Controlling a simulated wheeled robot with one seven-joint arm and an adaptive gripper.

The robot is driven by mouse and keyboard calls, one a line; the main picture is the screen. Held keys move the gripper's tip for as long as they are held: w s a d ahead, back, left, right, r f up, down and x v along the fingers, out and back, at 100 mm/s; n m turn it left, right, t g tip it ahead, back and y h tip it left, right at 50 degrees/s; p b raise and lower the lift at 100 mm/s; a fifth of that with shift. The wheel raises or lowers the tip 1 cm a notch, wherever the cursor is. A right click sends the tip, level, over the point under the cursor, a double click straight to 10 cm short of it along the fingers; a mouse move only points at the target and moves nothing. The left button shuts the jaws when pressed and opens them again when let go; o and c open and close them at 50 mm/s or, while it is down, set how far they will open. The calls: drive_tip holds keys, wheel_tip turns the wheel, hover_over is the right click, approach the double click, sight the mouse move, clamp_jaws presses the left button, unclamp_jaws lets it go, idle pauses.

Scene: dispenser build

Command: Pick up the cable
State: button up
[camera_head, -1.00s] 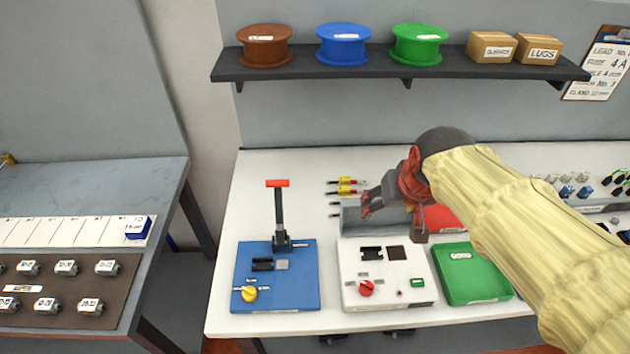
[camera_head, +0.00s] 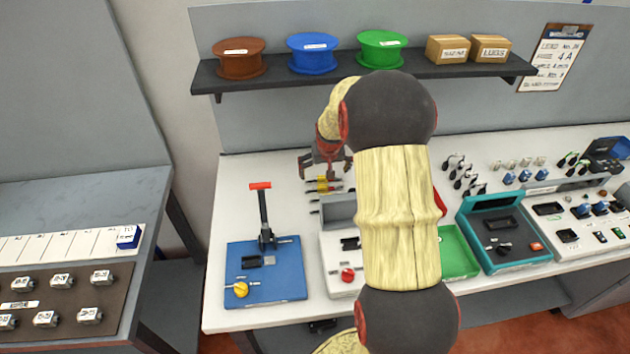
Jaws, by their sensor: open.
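My gripper (camera_head: 322,172) points down over the back left of the white table, with its fingers apart and no object visible between them. Several short, thin pieces with yellow and red parts (camera_head: 322,185) lie in a column just below the fingertips. They may be the cable pieces, but they are too small to tell for sure. The gripper partly covers the farthest ones, and I cannot tell whether it touches any. Several dark looped leads with light ends (camera_head: 460,176) lie farther right, well apart from the gripper.
A blue station (camera_head: 290,285) with an upright red-topped lever (camera_head: 261,187) stands front left of the gripper. My arm partly hides a white station (camera_head: 330,240) and a green tray (camera_head: 455,250). A shelf (camera_head: 225,84) with spools and boxes hangs behind. A teal station (camera_head: 520,205) stands right.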

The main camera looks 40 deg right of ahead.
sight(322, 178)
drive_tip(key=x, duration=0.2)
drive_tip(key=b+x, duration=0.1)
drive_tip(key=x, duration=0.3)
drive_tip(key=shift+w+d+b, duration=0.15)
drive_tip(key=shift+w+b, duration=0.2)
drive_tip(key=shift+w, duration=0.1)
drive_tip(key=shift+c, duration=0.9)
drive_tip(key=c, duration=1.1)
drive_tip(key=shift+s+f, duration=0.1)
drive_tip(key=shift+s, duration=0.05)
drive_tip(key=c, duration=1.2)
drive_tip(key=shift+c, duration=0.4)
